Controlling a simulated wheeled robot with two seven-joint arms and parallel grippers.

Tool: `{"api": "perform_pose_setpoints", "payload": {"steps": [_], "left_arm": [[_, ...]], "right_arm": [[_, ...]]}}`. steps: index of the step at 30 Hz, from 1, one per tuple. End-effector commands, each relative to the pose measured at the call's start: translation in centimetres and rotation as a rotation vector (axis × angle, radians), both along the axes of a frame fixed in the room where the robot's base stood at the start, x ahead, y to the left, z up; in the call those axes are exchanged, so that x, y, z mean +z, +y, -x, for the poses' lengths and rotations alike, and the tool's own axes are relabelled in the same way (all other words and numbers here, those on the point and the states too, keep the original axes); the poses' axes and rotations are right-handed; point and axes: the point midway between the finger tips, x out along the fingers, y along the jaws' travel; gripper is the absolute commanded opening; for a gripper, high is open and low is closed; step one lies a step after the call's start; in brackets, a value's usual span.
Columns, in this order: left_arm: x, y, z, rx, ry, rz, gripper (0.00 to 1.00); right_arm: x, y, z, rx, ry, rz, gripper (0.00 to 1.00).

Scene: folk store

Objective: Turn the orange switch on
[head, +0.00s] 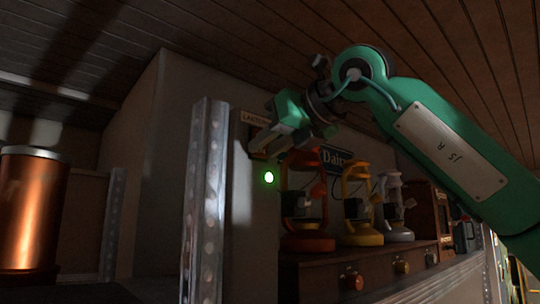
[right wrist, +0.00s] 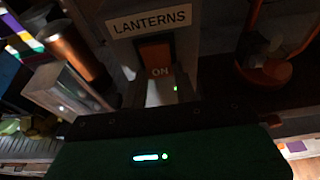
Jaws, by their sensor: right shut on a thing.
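The orange switch (right wrist: 155,53) is in the right wrist view, under a pale LANTERNS sign (right wrist: 149,22). Its face shows the word ON. In the head view the sign (head: 256,118) is on the post wall, and my right gripper (head: 255,148) covers most of the switch. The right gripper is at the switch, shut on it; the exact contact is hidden. A green light (head: 269,177) glows just below the gripper and also shows in the right wrist view (right wrist: 176,88). My left gripper is in neither view.
Red (head: 307,243), yellow (head: 361,239) and white (head: 398,235) lanterns stand on a wooden shelf unit to the right. A metal upright (head: 204,200) stands left of the switch. A copper cylinder (head: 30,210) is at far left.

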Motion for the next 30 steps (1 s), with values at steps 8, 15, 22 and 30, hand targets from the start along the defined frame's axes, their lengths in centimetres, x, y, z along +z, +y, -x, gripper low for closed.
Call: {"api": "perform_pose_setpoints", "payload": {"steps": [8, 15, 22, 30], "left_arm": [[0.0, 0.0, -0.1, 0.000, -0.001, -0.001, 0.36], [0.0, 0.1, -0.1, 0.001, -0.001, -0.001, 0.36], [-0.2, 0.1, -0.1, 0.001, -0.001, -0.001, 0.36], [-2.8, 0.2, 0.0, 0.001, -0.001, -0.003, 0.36]], "right_arm": [[0.1, 0.0, 0.0, 0.000, -0.002, -0.002, 0.06], [0.0, 0.0, 0.0, 0.000, -0.002, -0.001, 0.51], [0.0, -0.1, 0.2, 0.000, -0.002, -0.001, 0.51], [0.8, -2.6, 3.6, -0.001, -0.005, -0.003, 0.51]]}}
